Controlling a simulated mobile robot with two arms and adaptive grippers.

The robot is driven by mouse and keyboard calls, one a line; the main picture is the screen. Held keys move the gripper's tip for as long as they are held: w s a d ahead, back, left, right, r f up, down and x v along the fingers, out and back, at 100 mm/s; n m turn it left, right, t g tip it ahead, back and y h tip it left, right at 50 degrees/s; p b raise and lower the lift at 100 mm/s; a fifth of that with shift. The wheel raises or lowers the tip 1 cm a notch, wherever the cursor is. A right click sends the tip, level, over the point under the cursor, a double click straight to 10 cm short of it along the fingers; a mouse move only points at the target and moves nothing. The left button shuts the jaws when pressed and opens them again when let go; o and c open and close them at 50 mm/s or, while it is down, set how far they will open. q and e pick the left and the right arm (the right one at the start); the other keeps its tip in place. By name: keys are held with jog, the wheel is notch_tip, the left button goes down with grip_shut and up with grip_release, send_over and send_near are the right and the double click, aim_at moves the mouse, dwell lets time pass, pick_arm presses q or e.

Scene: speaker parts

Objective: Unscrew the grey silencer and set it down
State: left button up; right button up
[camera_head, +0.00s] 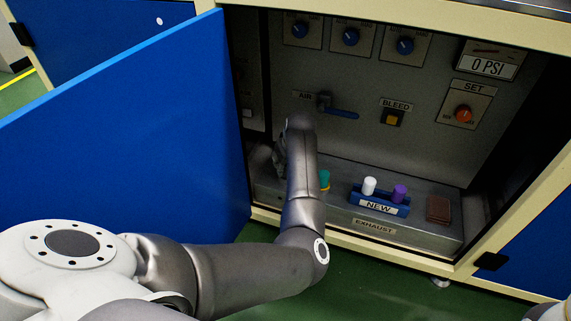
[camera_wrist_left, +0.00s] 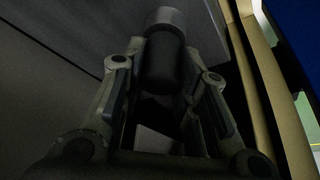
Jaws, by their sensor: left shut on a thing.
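In the left wrist view, a cylinder with a light grey end and a darker body (camera_wrist_left: 165,60) stands between the two fingers of my left gripper (camera_wrist_left: 163,72). It looks like the grey silencer, and the gripper is shut on it. The picture is dark, so I cannot tell whether the cylinder is still in its threads. In the head view, my left gripper (camera_head: 280,158) is inside the open cabinet at the left end of the exhaust ledge, mostly hidden by my own arm. The silencer is hidden there too. My right gripper is out of view.
A teal part (camera_head: 325,179) stands just right of my forearm. A blue NEW holder (camera_head: 380,204) carries a white part (camera_head: 369,186) and a purple part (camera_head: 399,194). A brown block (camera_head: 438,209) sits farther right. The open blue door (camera_head: 130,140) and a blue lever (camera_head: 341,114) are nearby.

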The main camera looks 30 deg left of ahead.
pick_arm(q)
jog(key=n+g, duration=0.1)
jog(key=n, duration=0.2)
jog(key=n+g, duration=0.1)
jog(key=n, duration=0.2)
jog(key=shift+y, duration=0.4)
jog(key=n+g, duration=0.1)
jog(key=n, duration=0.1)
jog(key=n+g, duration=0.1)
jog(key=n, duration=0.1)
jog(key=shift+n+h, duration=0.3)
jog(key=shift+n, duration=0.1)
jog(key=o, duration=0.8)
jog(key=m+t, duration=0.2)
jog(key=m, duration=0.4)
jog(key=m+t, duration=0.2)
jog(key=m, duration=0.4)
